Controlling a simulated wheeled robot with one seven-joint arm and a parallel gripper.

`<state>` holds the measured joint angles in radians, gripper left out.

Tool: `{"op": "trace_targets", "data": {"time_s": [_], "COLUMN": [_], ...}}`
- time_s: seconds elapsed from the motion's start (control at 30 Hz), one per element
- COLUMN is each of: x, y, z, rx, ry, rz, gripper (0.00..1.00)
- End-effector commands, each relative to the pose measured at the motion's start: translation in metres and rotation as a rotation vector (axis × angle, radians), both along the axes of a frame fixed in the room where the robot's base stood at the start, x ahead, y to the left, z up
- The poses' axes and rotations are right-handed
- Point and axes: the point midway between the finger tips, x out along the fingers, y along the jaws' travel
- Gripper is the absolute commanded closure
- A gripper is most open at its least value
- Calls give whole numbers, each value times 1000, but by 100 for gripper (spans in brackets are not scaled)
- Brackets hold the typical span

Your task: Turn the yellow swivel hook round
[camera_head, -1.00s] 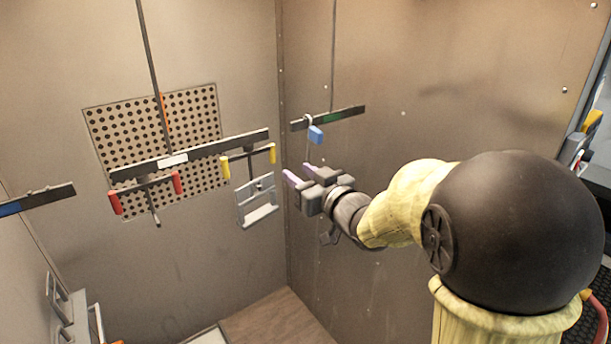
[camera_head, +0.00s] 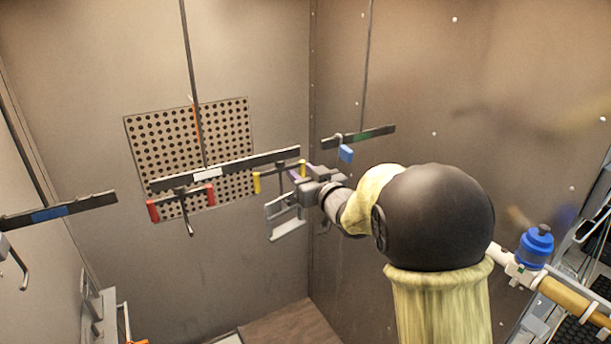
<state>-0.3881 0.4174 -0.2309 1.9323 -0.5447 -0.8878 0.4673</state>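The yellow swivel hook (camera_head: 257,183) hangs under the right part of the middle dark bar (camera_head: 225,170). It is a thin dark crosspiece with a yellow sleeve at each end, one left and one right. A grey open frame (camera_head: 285,228) hangs below it. My gripper (camera_head: 301,172) is at the hook's right yellow end, coming from the right.
A red-ended swivel hook (camera_head: 153,210) hangs on the same bar to the left. A blue padlock-like piece (camera_head: 346,153) hangs from a green-marked bar (camera_head: 374,133) at right. A blue-marked bar (camera_head: 48,214) is at far left. A perforated panel (camera_head: 150,145) is behind.

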Motion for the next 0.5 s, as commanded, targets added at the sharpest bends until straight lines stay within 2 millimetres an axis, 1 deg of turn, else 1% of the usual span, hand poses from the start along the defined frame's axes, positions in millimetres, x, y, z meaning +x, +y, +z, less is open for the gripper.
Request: {"op": "trace_targets", "data": {"time_s": [0.07,0.1,0.17,0.2,0.4,0.5], "x": [0,0,0,0,-1,-5], "y": [0,0,1,1,0,-2], "z": [0,0,0,0,0,-1], "rx": [0,0,0,0,0,0], "ry": [0,0,0,0,0,0], "rz": [1,1,1,1,1,1], "gripper": [64,72,83,91,91,91]}}
